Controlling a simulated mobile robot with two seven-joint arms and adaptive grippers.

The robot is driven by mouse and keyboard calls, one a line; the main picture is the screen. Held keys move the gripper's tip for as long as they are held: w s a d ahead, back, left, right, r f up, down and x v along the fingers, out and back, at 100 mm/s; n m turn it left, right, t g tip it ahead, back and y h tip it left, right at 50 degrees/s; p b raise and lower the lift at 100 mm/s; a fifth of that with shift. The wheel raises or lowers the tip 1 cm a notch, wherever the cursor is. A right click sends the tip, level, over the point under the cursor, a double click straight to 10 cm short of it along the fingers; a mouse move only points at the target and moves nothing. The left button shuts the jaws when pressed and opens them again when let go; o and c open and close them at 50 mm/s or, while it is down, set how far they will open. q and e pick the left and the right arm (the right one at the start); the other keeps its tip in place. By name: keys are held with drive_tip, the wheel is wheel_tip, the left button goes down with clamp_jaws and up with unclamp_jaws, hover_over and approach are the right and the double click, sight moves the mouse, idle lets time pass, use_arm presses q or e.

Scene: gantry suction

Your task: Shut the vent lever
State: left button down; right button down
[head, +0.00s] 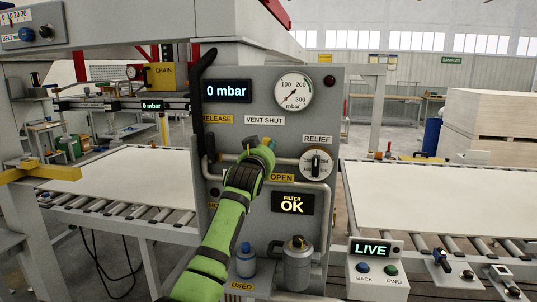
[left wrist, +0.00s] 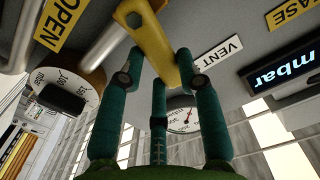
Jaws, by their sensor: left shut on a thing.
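The yellow vent lever (left wrist: 150,38) lies between the fingers of my left gripper (left wrist: 162,65) in the left wrist view. In the head view, my left gripper (head: 260,154) is at the grey panel and shut on the lever, hiding most of it. Only small yellow bits of the lever show at the gripper's tip. The white "VENT SHUT" label (head: 264,120) is just above the gripper. The yellow "OPEN" label (head: 281,178) is below and right of it. The lever's exact angle is hard to tell. My right gripper is not in view.
The panel (head: 335,105) carries a pipe, a relief knob (head: 317,164), a round gauge (head: 293,94) and a "0 mbar" display (head: 227,91).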

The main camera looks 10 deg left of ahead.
use_arm(q)
drive_tip(key=shift+a+r+n, duration=0.1)
drive_tip(key=shift+a+n, duration=0.2)
drive_tip(key=shift+n, duration=0.45)
drive_tip(key=shift+a+n, duration=0.3)
drive_tip(key=shift+n, duration=0.45)
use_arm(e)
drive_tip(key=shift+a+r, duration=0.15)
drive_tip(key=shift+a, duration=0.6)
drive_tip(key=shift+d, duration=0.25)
use_arm(q)
drive_tip(key=c, duration=0.8)
unclamp_jaws()
drive_tip(key=shift+c, duration=0.2)
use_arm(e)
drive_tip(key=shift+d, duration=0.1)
use_arm(q)
drive_tip(key=s, duration=1.2)
drive_tip(key=shift+a, duration=0.25)
drive_tip(key=shift+w, duration=0.1)
